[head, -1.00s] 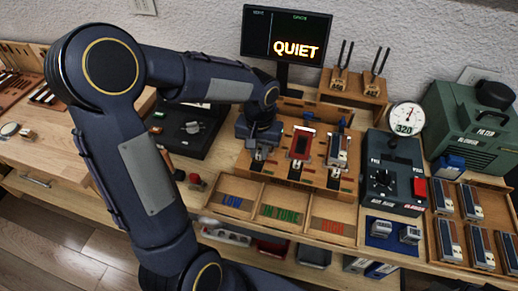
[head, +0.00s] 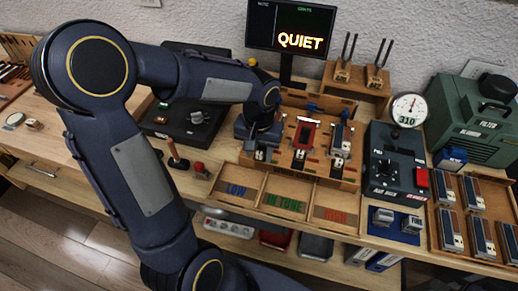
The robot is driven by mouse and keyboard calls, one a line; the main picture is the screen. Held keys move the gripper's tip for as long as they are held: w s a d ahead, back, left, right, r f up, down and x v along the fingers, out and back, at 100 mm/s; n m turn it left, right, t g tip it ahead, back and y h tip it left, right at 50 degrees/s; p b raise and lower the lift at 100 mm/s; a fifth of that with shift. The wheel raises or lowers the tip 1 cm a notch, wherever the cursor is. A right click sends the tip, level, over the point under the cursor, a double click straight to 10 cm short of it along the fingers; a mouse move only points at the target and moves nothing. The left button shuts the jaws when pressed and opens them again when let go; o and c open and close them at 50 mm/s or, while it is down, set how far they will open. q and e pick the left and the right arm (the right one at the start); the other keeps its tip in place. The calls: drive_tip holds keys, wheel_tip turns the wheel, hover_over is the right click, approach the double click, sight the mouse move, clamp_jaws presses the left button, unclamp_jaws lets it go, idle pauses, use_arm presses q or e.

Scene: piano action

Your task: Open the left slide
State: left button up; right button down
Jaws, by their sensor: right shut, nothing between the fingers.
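A wooden stand (head: 325,180) holds three units side by side. The left unit (head: 260,154) is mostly hidden behind my left gripper (head: 261,146); only its pale lower end shows. I cannot make out its slide. The middle unit (head: 304,134) has a red frame, and the right unit (head: 341,140) is grey and brown. My left gripper points down over the left unit, close to or touching it. Its fingers are too small and covered to tell whether they are open or shut. My right gripper does not show.
Labelled trays, LOW (head: 236,190), IN TUNE (head: 286,204) and a red-lettered one (head: 335,215), lie before the stand. A dark control box (head: 393,170) and a dial reading 310 (head: 407,109) stand right. A monitor (head: 290,28) reads QUIET. Small knobbed tools (head: 177,158) stand left.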

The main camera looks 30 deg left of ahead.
use_arm(q)
wheel_tip(320, 180, up, 8)
drive_tip(key=shift+f, duration=0.1)
idle(0.5)
idle(0.4)
drive_tip(key=s+d+t+h, duration=0.2)
drive_tip(key=s, duration=0.5)
drive_tip(key=s+d+m+t+h, duration=0.1)
drive_tip(key=s+t, duration=0.2)
drive_tip(key=s, duration=0.5)
drive_tip(key=shift+s+d+t+h, duration=0.25)
drive_tip(key=shift+d+t+h, duration=0.05)
drive_tip(key=shift+d+h, duration=0.1)
